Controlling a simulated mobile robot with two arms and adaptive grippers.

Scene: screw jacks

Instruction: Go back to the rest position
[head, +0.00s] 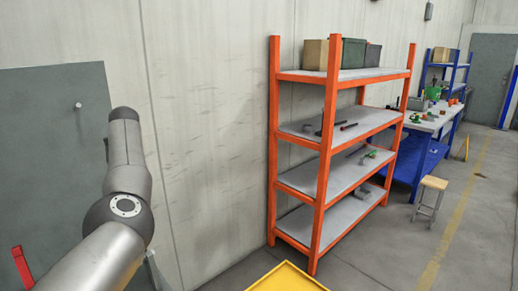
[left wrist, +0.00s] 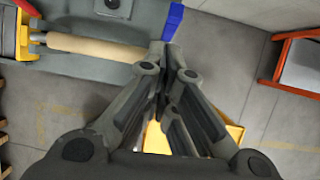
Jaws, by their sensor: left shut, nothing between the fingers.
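My left gripper (left wrist: 167,68) shows in the left wrist view, with its fingers drawn together and nothing between them. In the head view only my left arm comes in from the left, bent upward in front of the wall and a grey door; its gripper cannot be made out there. My right gripper shows in neither view.
An orange shelf rack (head: 328,150) stands against the wall, holding boxes and small parts. A yellow tray (head: 285,279) lies at the bottom of the head view. Beyond are a blue workbench (head: 405,160) and a stool (head: 431,188). The floor at right is clear.

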